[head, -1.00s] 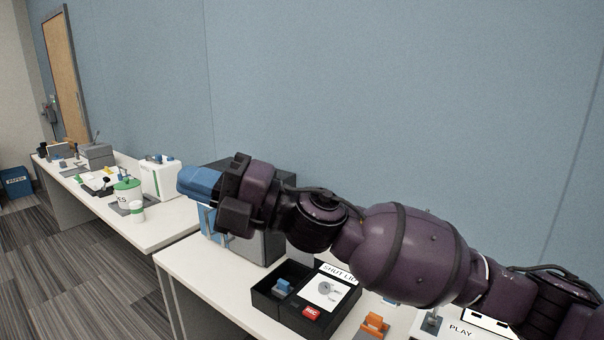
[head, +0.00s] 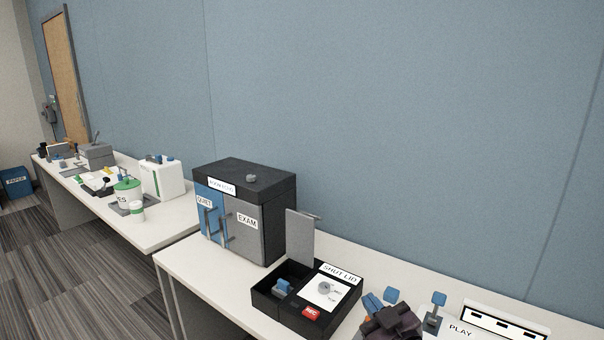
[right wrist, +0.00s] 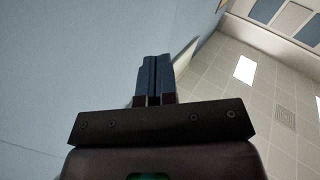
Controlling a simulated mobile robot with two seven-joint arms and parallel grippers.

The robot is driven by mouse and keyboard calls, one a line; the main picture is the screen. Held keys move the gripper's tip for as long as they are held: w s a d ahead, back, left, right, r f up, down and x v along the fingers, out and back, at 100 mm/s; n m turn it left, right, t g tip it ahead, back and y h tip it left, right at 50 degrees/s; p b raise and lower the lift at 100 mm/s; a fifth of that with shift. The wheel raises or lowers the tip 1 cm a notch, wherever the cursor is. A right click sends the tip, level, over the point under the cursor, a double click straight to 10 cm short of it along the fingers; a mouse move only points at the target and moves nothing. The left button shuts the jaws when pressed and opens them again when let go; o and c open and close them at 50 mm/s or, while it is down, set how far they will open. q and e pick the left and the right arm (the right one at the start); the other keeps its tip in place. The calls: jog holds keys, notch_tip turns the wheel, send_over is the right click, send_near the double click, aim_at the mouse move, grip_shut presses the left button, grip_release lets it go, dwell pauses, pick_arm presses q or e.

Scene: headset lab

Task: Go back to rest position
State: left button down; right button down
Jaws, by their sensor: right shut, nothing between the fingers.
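My right gripper (head: 372,303) shows at the bottom of the head view, right of the black box, with its blue fingers pointing up. The right wrist view shows its two blue fingers (right wrist: 153,78) closed together with nothing between them. Beyond them are the blue wall and the ceiling. Most of the right arm is below the picture edge. My left gripper is in neither view.
A cabinet (head: 243,173) with doors labelled QUIET and EXAM stands on the near table (head: 182,262). The black box (head: 268,308) marked SHUT LID has its grey lid (head: 300,236) raised. A PLAY panel (head: 490,322) is at right. Another table (head: 160,236) holds several items.

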jog(key=s+d+f+m+g+h, duration=0.2)
jog(key=s+d+f, duration=0.5)
jog(key=s+f, duration=0.5)
jog(key=s+d+f+m+g+h, duration=0.3)
jog(key=s+d+f, duration=0.4)
jog(key=s+f, duration=0.5)
jog(key=shift+s+m+g+h, duration=0.15)
jog(key=shift+m+g+h, duration=0.15)
jog(key=shift+m+h, duration=0.45)
